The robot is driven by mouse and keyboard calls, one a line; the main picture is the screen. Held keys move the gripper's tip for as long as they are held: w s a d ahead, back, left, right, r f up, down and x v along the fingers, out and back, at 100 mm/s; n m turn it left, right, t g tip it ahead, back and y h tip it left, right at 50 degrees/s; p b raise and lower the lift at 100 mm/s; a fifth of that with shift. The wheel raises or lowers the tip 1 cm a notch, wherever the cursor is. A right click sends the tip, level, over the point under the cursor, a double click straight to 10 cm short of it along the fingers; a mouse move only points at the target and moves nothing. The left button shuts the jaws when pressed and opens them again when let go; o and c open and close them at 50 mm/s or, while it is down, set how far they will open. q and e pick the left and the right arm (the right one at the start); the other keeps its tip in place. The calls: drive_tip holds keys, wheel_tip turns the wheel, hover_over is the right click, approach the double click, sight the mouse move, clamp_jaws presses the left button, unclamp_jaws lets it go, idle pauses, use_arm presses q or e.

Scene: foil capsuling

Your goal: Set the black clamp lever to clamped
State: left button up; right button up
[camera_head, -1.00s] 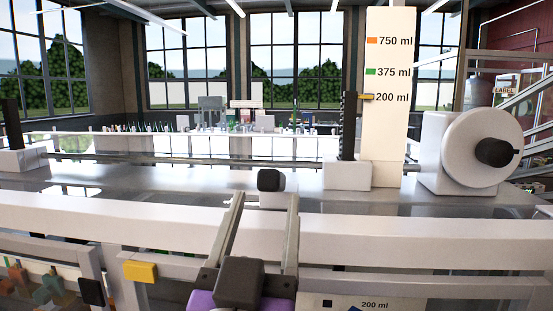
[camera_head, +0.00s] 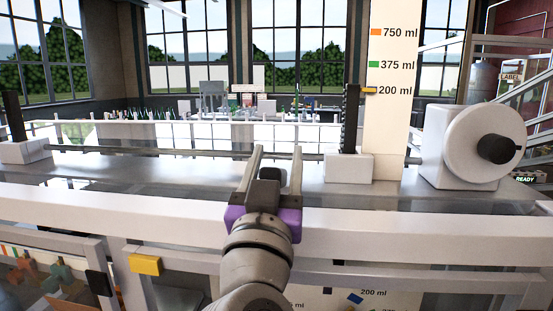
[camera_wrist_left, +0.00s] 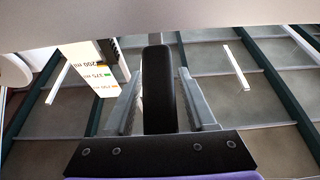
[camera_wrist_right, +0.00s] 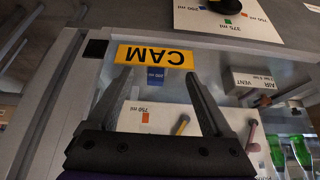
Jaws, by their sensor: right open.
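The black clamp lever (camera_wrist_left: 158,90) stands between the fingers of my left gripper in the left wrist view, a rounded black bar with a gap on each side. In the head view my left gripper (camera_head: 276,152) reaches over the front white rail, fingers apart. The lever (camera_head: 268,178) shows there only as a small dark piece between the fingers; its base is hidden. My right gripper (camera_wrist_right: 162,85) is open and empty in the right wrist view, near a yellow CAM sign (camera_wrist_right: 156,56); it does not show in the head view.
A white front rail (camera_head: 420,224) crosses under my left arm. Behind it, a rod (camera_head: 200,153) runs between white blocks with black posts. A volume scale board (camera_head: 392,130) and a white round housing with a black knob (camera_head: 496,148) stand at the right.

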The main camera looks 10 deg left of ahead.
use_arm(q)
clamp_jaws()
idle(1.2)
